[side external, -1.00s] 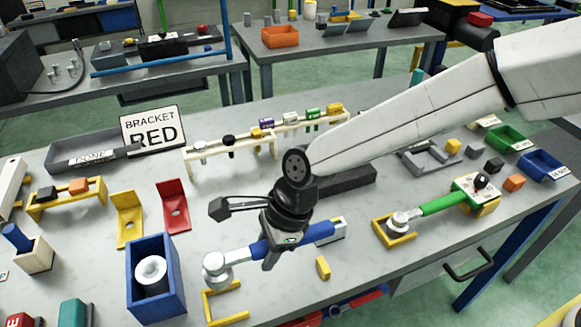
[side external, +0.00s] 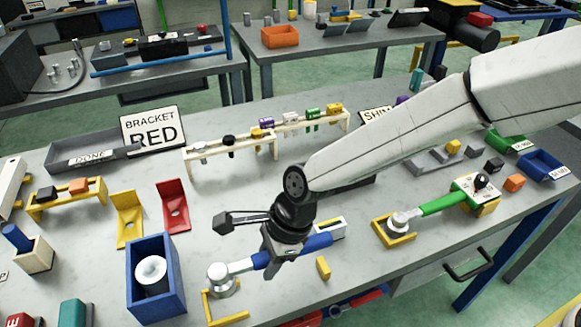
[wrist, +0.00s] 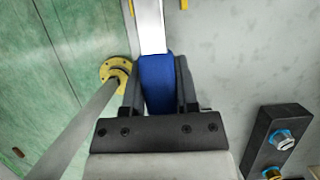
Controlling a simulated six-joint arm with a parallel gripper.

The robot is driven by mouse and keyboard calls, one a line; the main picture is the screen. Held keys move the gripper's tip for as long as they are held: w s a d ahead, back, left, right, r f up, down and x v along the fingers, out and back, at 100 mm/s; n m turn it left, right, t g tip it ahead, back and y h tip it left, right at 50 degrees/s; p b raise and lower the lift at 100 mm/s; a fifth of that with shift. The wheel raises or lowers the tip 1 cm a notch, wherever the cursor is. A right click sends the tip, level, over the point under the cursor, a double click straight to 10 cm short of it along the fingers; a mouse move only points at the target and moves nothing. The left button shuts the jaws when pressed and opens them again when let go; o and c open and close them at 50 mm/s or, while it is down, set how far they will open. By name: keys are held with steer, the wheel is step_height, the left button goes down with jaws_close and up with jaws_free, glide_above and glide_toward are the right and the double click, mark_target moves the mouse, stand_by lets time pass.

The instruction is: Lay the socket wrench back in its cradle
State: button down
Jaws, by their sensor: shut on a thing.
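My gripper (side external: 272,268) is shut on the blue handle (side external: 318,242) of the socket wrench. The wrench's round silver head (side external: 222,283) points to the left and shows over the back part of an open yellow bracket (side external: 236,317). I cannot tell whether the head touches the bracket or hangs just above it. The handle's far end lies beside a small white and blue block (side external: 330,228). In the wrist view the blue handle (wrist: 160,82) sits between the two dark fingers, with the silver shaft running up. The head is out of that view.
A green-handled wrench (side external: 440,205) lies in a similar yellow holder (side external: 393,236) to the right. A blue box (side external: 156,290) stands close left of the head. The table's front edge is near.

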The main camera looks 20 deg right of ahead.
steer(key=shift+f, duration=3.55)
jaws_free()
steer(key=shift+f, duration=0.1)
steer(key=shift+r, duration=4)
steer(key=shift+d, duration=0.1)
